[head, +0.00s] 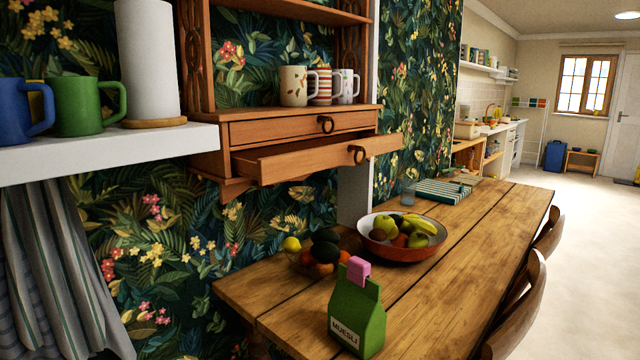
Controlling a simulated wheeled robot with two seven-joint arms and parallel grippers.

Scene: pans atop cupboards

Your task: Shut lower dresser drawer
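The small wooden wall dresser hangs on the leaf-patterned wall in the head view. Its lower drawer (310,160) is pulled out toward the right, and its ring handle (357,154) shows on the front. The upper drawer (290,128) above it looks shut, with its own ring handle (326,124). Neither of my grippers shows in the head view.
Mugs (293,87) stand on the dresser top. A white shelf (110,147) at left holds mugs and a paper roll. Chairs (520,300) line the table's right side.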

